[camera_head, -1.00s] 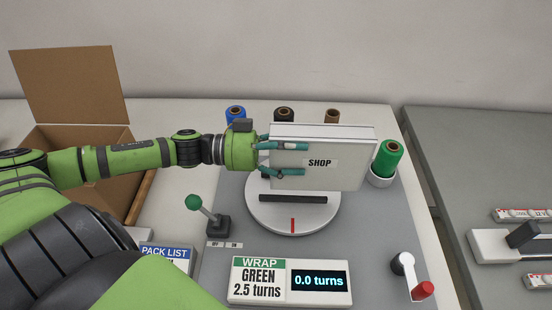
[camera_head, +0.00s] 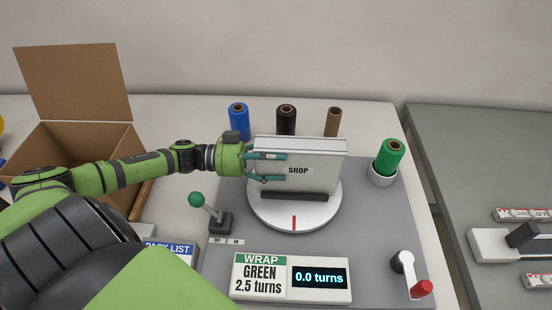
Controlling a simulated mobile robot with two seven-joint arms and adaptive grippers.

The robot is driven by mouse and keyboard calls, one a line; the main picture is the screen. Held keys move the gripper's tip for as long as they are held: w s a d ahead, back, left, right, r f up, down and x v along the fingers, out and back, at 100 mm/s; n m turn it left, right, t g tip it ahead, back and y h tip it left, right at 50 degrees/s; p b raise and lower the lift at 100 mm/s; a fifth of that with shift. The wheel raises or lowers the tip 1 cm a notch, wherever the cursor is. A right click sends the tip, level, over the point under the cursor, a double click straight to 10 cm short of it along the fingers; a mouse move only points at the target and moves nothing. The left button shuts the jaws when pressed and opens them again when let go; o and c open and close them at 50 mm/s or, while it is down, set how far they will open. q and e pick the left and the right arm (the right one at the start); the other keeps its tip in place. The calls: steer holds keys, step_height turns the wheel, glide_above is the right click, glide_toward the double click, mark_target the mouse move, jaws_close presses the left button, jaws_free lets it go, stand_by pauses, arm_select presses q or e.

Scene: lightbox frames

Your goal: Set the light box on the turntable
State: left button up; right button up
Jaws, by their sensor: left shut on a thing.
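The light box (camera_head: 315,171) is a white upright panel with a "SHOP" label. It is over the round white turntable (camera_head: 275,219), just behind the dark bar (camera_head: 294,196) on the disc. I cannot tell whether its bottom edge touches the disc. My left gripper (camera_head: 284,167) comes in from the left and is shut on the light box's left side, its teal fingers lying across the front face. A red mark shows on the turntable's front. My right gripper is not in view.
A green roll (camera_head: 387,158) stands in a white holder right of the turntable. Blue (camera_head: 238,121), black (camera_head: 286,121) and brown (camera_head: 332,122) rolls stand behind. A green-knobbed lever (camera_head: 197,200), a display (camera_head: 319,278) reading 0.0 turns and a red-handled crank (camera_head: 421,288) are in front. An open carton (camera_head: 75,140) is left.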

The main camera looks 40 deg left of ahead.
arm_select(q)
steer(key=o, duration=1.8)
steer(key=shift+f, duration=0.15)
steer(key=shift+b+v, duration=0.5)
steer(key=shift+v, duration=3.3)
